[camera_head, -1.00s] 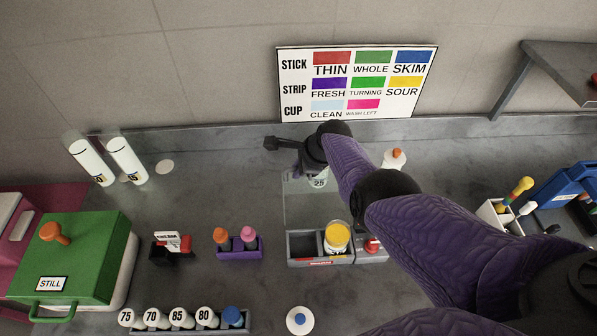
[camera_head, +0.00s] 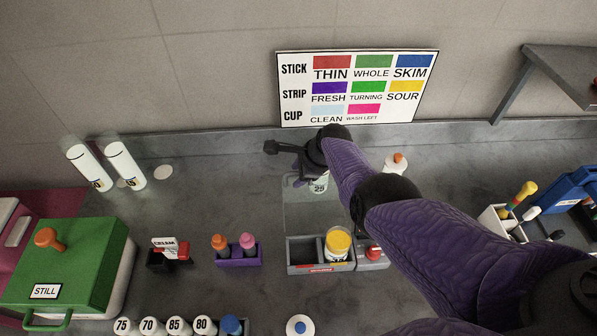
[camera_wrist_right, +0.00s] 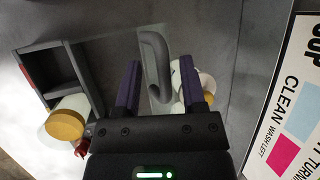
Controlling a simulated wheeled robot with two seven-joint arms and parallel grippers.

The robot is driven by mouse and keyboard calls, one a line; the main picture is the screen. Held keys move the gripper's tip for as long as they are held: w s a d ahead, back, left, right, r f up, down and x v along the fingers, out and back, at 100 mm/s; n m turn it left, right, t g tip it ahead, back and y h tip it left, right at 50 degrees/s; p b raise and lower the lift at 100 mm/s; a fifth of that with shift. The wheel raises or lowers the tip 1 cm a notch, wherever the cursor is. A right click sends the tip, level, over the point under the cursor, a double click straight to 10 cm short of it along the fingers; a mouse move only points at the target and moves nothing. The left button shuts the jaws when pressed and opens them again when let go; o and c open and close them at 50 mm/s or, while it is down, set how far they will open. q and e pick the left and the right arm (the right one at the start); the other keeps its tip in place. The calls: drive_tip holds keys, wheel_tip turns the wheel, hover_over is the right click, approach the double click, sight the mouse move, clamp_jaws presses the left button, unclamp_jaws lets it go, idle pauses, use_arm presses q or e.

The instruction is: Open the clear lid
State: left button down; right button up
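The clear lid (camera_head: 305,212) is a see-through panel extending back from the rear of a grey two-compartment box (camera_head: 291,257). I cannot tell its exact tilt. In the wrist view the panel (camera_wrist_right: 118,60) carries a grey hooked handle (camera_wrist_right: 156,62). My right gripper (camera_head: 305,165) is over the far end of the panel, partly hidden by its own wrist. In the wrist view its purple fingers (camera_wrist_right: 159,85) stand apart, with the handle between and beyond their tips; gaps show on both sides. My left gripper is not in view.
A yellow-capped jar (camera_head: 338,243) stands in the box's right compartment. A white item marked 25 (camera_head: 319,189) is beside my right gripper. An orange-topped white bottle (camera_head: 396,163) stands behind my forearm. A purple rack (camera_head: 238,254) is left of the box, with clear counter between.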

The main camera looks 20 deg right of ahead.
drive_tip(key=p+v, duration=0.9)
drive_tip(key=v, duration=0.1)
drive_tip(key=shift+d+f, duration=0.1)
